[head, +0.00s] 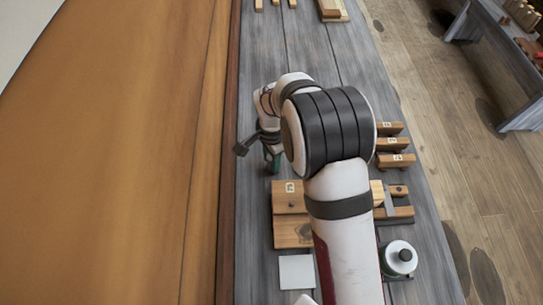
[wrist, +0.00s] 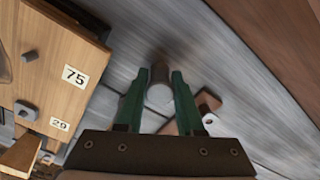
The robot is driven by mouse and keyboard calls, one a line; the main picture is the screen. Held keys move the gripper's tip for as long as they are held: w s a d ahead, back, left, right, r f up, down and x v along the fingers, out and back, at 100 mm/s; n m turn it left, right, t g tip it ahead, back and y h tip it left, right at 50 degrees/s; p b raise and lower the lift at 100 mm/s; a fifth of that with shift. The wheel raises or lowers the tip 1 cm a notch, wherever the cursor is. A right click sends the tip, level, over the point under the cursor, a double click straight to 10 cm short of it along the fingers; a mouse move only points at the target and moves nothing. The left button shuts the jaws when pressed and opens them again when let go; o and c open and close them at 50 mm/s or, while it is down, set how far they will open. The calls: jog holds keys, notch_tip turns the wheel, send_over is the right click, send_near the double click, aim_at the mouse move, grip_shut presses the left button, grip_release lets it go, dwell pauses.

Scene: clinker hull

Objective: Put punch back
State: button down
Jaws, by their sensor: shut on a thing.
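My gripper (wrist: 160,85) has green fingers and is shut on a short grey-brown cylinder, the punch (wrist: 160,92), seen nearly end-on between the fingertips in the wrist view. In the head view my gripper (head: 273,160) is low over the grey bench, left of my arm; the punch cannot be made out there. A wooden block (wrist: 60,55) with labels 75 and 29 and small grey pegs is left of the gripper in the wrist view. In the head view, labelled wooden blocks (head: 290,234) lie nearer than the gripper, partly hidden by my arm.
Several labelled wooden pieces (head: 393,143) sit right of my arm. A white-lidded jar (head: 398,258) and a pale square (head: 297,272) are at the near end. The tan hull (head: 130,150) runs along the left. Bare bench (head: 290,50) shows beyond the gripper.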

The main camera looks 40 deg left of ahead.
jog(key=shift+f, duration=0.35)
jog(key=shift+c, duration=2.3)
grip_release()
notch_tip(320, 180, up, 8)
